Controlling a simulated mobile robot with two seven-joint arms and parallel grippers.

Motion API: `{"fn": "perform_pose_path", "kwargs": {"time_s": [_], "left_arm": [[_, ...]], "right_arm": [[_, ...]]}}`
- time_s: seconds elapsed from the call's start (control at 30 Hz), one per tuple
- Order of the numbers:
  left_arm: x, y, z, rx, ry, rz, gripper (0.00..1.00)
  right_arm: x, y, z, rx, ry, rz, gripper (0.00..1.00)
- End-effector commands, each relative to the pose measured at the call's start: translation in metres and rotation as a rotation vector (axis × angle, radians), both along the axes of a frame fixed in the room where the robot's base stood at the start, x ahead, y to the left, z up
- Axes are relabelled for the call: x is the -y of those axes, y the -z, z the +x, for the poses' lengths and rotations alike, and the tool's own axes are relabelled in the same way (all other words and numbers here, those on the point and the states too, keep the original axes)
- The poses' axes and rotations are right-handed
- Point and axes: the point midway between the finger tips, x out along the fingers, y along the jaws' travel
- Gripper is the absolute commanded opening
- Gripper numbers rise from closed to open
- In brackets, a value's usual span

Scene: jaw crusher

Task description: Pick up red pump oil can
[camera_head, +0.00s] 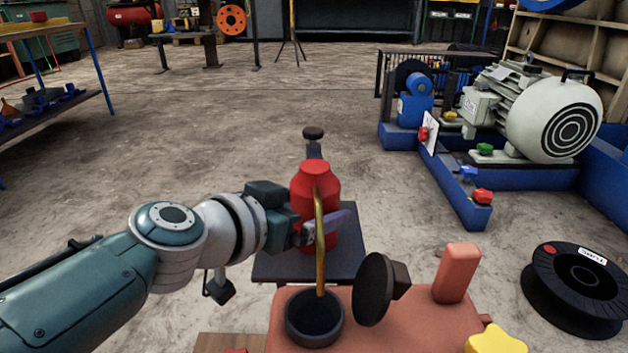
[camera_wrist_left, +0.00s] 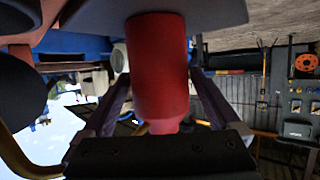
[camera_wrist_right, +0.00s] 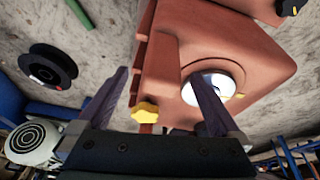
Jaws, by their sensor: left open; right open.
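The red oil can (camera_head: 314,180) stands upright on a small dark stand (camera_head: 275,266) in the head view. A thin brass tube (camera_head: 320,262) runs down in front of it; I cannot tell whether it belongs to the can. My left gripper (camera_head: 322,228) is at the can's side, one purple finger showing across its lower front. In the left wrist view the can (camera_wrist_left: 158,65) appears inverted between the two open fingers; contact is not clear. My right gripper (camera_wrist_right: 158,100) is open and empty, seen only in its wrist view, in front of an orange-red machine body.
The orange-red machine body (camera_head: 420,322) with a dark cup (camera_head: 314,318) and dark round knob (camera_head: 373,288) is close in front. A black cable spool (camera_head: 580,290) lies right. A motor (camera_head: 560,120) on a blue frame stands behind it. The floor beyond the stand is clear.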

Motion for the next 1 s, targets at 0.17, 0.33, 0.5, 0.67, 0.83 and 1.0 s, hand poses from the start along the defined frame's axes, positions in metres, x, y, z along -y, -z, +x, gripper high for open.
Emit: {"fn": "perform_pose_path", "kwargs": {"time_s": [0.17,0.33,0.5,0.67,0.83,1.0], "left_arm": [[0.0029,0.0017,0.0038,-0.001,0.0,0.001,0.96],[0.0027,0.0012,0.0036,-0.001,0.0,0.001,0.91],[0.0026,0.0013,0.0035,0.0,0.0,0.001,0.72],[0.0026,0.0012,0.0036,0.001,0.0,0.001,0.54],[0.0026,0.0012,0.0036,0.001,0.0,0.001,0.35],[0.0025,0.0011,0.0036,0.0,0.0,0.0,0.16]], "right_arm": [[0.0023,0.004,0.0009,0.003,-0.005,-0.008,1.0],[0.0028,0.0033,0.0011,0.003,-0.006,-0.01,1.0],[0.0026,0.0033,0.0012,0.003,-0.005,-0.01,1.0],[0.0023,0.0032,0.0012,0.003,-0.005,-0.008,1.0],[0.0012,0.0032,0.0013,0.004,-0.002,-0.004,1.0],[0.0006,0.0032,0.0013,0.003,0.0,-0.002,1.0]]}}
